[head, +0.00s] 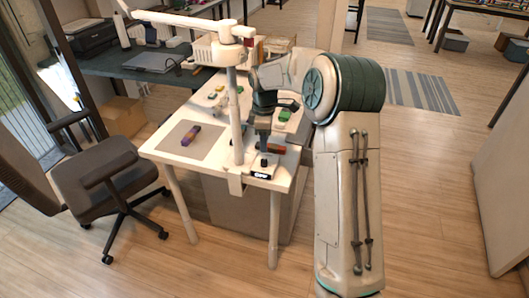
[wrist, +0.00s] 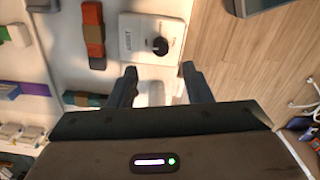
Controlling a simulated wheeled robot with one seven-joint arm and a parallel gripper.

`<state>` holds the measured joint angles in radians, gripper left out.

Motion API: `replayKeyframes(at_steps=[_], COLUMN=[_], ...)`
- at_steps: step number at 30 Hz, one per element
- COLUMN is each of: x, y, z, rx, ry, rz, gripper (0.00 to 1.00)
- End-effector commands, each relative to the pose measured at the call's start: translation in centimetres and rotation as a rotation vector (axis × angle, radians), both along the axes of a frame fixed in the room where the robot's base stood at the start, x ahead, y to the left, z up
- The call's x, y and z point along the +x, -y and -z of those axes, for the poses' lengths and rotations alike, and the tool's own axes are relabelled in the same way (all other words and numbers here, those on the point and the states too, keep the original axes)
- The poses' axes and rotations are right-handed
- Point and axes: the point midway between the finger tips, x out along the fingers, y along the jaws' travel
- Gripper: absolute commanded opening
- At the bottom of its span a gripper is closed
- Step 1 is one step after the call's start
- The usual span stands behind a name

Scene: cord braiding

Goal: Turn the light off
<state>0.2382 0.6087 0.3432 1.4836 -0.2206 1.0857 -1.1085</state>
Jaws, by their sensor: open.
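A white switch box with a round black knob (wrist: 160,46) sits at the table's edge; it also shows in the head view (head: 263,164), with a small dark label that seems to read OFF on its front. Lettering beside the knob is too small to read surely. My gripper (wrist: 160,78) is open and empty, its two dark fingers pointing toward the box and apart from the knob. In the head view my gripper (head: 262,142) hangs just above the box. A white jointed lamp (head: 236,110) stands on a post clamped to the table beside it; whether it is lit I cannot tell.
The white table (head: 172,155) carries a grey mat (head: 205,148) with a purple and orange cord piece. An office chair (head: 112,180) stands at the left. The wood floor at the right is largely clear.

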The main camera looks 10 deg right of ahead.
Motion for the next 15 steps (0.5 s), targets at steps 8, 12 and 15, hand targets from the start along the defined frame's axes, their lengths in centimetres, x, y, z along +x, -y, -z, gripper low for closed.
replayKeyframes(at_steps=[8,12,15], x=[0.1,0.0,0.0], y=[0.1,0.1,0.1], z=[-4.7,-5.4,-5.6], rx=[0.0,0.0,0.0], ry=[0.002,0.0,0.0], rz=[0.002,0.002,0.001], gripper=[0.45,0.45,0.45])
